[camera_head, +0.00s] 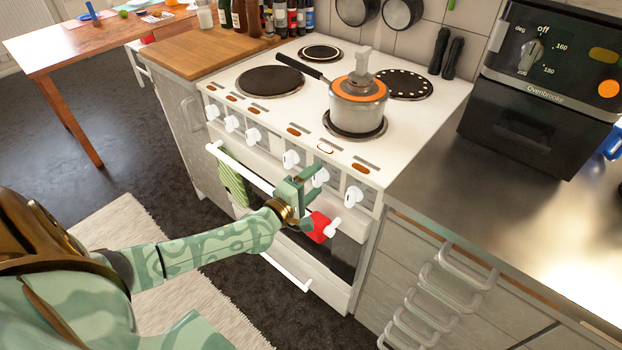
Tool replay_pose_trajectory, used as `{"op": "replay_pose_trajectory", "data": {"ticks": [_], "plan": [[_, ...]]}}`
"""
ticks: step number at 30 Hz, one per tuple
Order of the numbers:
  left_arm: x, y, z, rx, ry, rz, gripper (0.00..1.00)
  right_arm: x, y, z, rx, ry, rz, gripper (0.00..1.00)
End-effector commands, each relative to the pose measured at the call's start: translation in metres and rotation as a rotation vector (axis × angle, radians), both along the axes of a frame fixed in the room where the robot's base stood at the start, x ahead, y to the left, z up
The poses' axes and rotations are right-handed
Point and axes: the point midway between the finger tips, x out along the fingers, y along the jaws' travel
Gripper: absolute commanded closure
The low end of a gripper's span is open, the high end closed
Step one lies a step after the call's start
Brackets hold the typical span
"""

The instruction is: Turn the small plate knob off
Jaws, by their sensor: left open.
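A row of white knobs runs along the front of the white cooker (232,84). My left gripper (306,187) is open at the right part of this row, close to a white knob (320,176) that it partly overlaps in the picture. I cannot tell whether it touches it. Another knob (354,195) is to its right and one (291,158) to its left. The small plate (320,52) is at the back left of the hob and bare. The markings tying knobs to plates are too small to read. My right gripper is not in view.
An orange-lidded saucepan (357,108) stands on the front right plate, its black handle pointing back left. A white oven rail (238,167) with a green striped towel (233,184) is below the knobs. A black oven (543,85) stands on the right counter.

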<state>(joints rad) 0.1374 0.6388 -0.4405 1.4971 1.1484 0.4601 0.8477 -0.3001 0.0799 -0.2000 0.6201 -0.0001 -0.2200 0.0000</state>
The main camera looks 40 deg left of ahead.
Motion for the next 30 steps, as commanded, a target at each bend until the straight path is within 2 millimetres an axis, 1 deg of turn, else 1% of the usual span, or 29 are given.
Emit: {"op": "replay_pose_trajectory", "data": {"ticks": [2,4,7,11,15,18,21,25,30], "plan": [[-0.002,0.0,0.0,0.001,0.0,0.0,0.33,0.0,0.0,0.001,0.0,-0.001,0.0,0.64],[-0.009,0.001,0.0,0.002,0.002,-0.001,0.33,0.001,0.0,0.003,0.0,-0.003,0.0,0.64],[-0.027,0.002,0.002,0.002,0.002,-0.001,0.33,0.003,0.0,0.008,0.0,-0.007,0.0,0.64],[-0.062,0.005,0.003,0.001,0.004,-0.002,0.33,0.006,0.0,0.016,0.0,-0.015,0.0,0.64],[-0.1,0.008,0.002,0.001,0.003,-0.001,0.33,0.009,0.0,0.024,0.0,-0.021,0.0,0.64],[-0.124,0.01,0.002,0.0,0.002,0.0,0.33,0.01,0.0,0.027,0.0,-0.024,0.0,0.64],[-0.143,0.011,0.001,0.001,0.003,-0.001,0.33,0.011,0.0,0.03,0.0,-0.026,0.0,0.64],[-0.157,0.012,0.001,0.0,0.001,0.0,0.33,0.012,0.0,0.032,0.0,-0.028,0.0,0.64],[-0.163,0.013,0.001,0.0,0.0,-0.001,0.33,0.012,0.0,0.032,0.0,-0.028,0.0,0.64]]}}
